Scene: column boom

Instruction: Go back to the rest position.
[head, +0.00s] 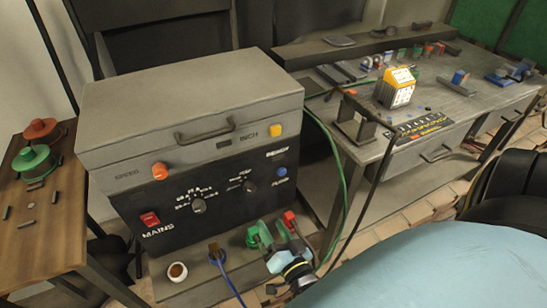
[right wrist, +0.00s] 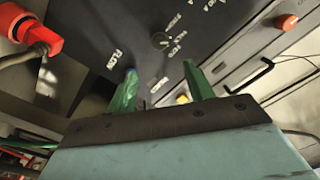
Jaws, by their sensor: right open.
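My right gripper (head: 268,238) is low in the middle of the head view, in front of the control box's lower right part. In the right wrist view its two green fingers (right wrist: 160,70) stand apart with nothing between them. Beyond them is the dark front panel (right wrist: 200,35) of the box, with its FLOW label and knobs. A red plug (head: 290,219) is close beside the gripper; it also shows at upper left in the right wrist view (right wrist: 40,25). I cannot tell whether they touch. My left gripper is not in view.
The grey control box (head: 190,95) has an orange knob, a red MAINS switch and a lid handle. A blue cable (head: 228,275) and a small brown cup (head: 177,271) are before it. A wooden table (head: 45,240) with spools is left, a cluttered workbench (head: 465,105) right.

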